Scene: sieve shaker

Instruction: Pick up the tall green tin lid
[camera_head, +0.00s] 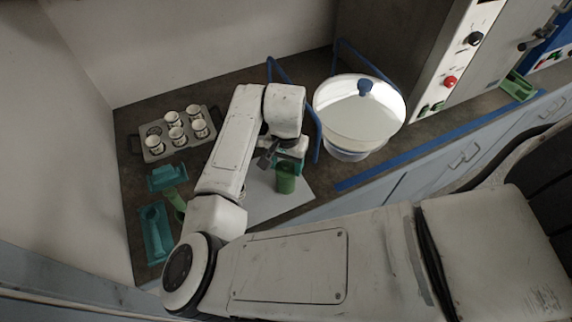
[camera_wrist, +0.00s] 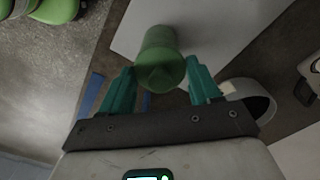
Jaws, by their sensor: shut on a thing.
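The tall green tin lid (camera_head: 286,183) is a green cylinder just below my gripper (camera_head: 288,163) in the head view, above or on a pale sheet. In the wrist view the lid (camera_wrist: 160,62) shows its round end between the two teal fingers of my gripper (camera_wrist: 160,85). My gripper is shut on it. I cannot tell whether the lid touches the sheet.
A pale sheet (camera_head: 262,205) lies on the dark worktop. A grey tray (camera_head: 161,154) with several cups stands at the left, with teal holders (camera_head: 156,235) below it. A white sieve bowl (camera_head: 385,118) with blue rails stands to the right.

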